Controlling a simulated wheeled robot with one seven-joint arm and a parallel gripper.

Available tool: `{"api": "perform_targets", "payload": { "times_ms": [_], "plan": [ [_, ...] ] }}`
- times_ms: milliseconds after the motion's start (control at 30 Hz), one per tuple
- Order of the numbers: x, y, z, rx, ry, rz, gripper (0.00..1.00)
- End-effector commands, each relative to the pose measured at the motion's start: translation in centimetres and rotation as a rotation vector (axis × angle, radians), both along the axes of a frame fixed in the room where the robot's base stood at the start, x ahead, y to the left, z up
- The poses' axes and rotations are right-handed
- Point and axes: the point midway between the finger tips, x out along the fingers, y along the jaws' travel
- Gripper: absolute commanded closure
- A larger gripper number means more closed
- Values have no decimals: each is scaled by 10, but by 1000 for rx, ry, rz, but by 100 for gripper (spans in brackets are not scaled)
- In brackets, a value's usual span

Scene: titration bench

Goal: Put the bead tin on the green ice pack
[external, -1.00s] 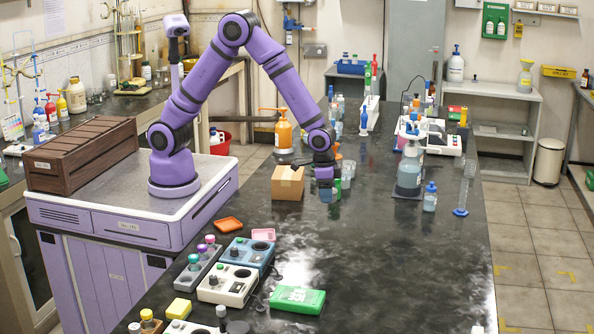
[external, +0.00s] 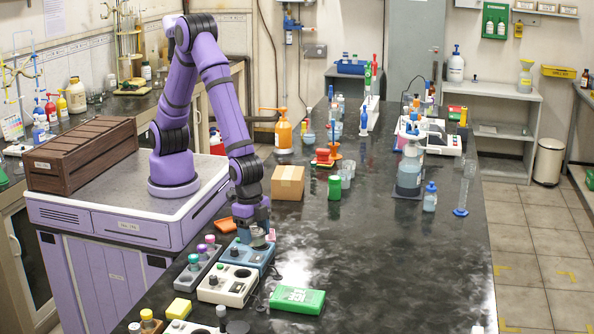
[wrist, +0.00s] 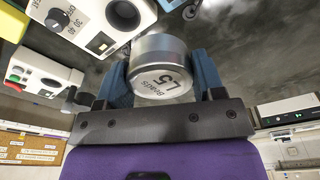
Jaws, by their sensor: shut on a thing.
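The bead tin (wrist: 160,68) is a round metal tin with a "Beads L5" label, seen close up in the wrist view. My gripper (wrist: 162,82) is shut on it, with a blue finger on each side. In the external view my gripper (external: 256,232) points down with the tin (external: 258,242), above or beside the blue instrument; the exact gap cannot be told. The green ice pack (external: 297,301) lies flat on the black bench, nearer the camera and to the right of my gripper. Its top is bare.
The blue instrument (external: 247,255) and a cream instrument (external: 227,285) stand left of the ice pack. A cardboard box (external: 287,183), a green can (external: 334,187) and an orange pump bottle (external: 283,132) stand farther back. The bench right of the ice pack is clear.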

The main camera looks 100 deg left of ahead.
Motion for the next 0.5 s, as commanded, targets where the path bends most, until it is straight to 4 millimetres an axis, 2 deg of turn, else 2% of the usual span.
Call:
{"api": "perform_targets", "payload": {
  "times_ms": [33, 200, 367, 500],
  "plan": [
    [1, 4, -12, 6, 5, 6, 62],
    [1, 4, -35, 4, 5, 7, 62],
    [6, 1, -45, 2, 2, 8, 62],
    [25, -10, -49, 2, 1, 8, 62]
  ]
}}
